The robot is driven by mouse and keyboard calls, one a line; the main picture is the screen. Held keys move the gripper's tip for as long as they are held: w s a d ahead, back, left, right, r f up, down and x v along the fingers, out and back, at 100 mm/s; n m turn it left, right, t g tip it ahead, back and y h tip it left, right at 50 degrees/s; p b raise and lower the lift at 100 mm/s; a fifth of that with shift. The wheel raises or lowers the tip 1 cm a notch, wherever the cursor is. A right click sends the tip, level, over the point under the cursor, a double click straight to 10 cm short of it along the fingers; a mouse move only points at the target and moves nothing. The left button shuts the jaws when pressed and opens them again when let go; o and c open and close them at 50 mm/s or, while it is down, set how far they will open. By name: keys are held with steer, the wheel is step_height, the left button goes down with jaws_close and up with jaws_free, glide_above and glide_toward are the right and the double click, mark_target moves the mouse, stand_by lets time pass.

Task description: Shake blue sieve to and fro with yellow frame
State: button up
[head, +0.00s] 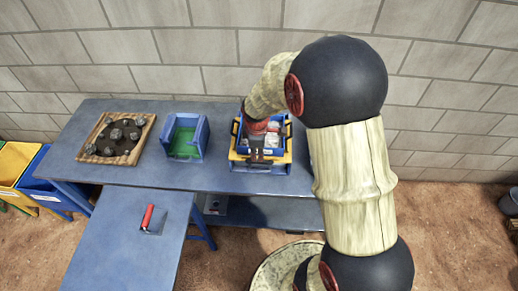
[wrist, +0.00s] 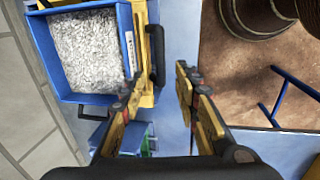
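The blue sieve (head: 278,149) sits in the yellow frame (head: 284,159) on the right part of the table, partly hidden by my arm and gripper. In the wrist view the sieve (wrist: 82,98) is a blue tray filled with pale grey gravel. The yellow frame (wrist: 146,14) runs along its right side and carries a black handle (wrist: 156,55). My gripper (wrist: 158,88) is open, with the handle showing beyond and between its fingertips. Nothing is seen held. In the head view my gripper (head: 257,155) is over the front of the frame; its fingertips are hard to make out.
A red-handled tool (head: 149,219) lies on the front table (head: 125,245). Yellow and blue bins stand at far left. A block wall is behind.

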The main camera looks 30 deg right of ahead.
steer(key=f, duration=0.5)
steer(key=w+f+b, duration=0.1)
steer(key=f, duration=0.1)
steer(key=shift+d+f, duration=0.2)
steer(key=shift+d, duration=0.2)
steer(key=c, duration=0.3)
steer(key=c, duration=0.4)
jaws_close()
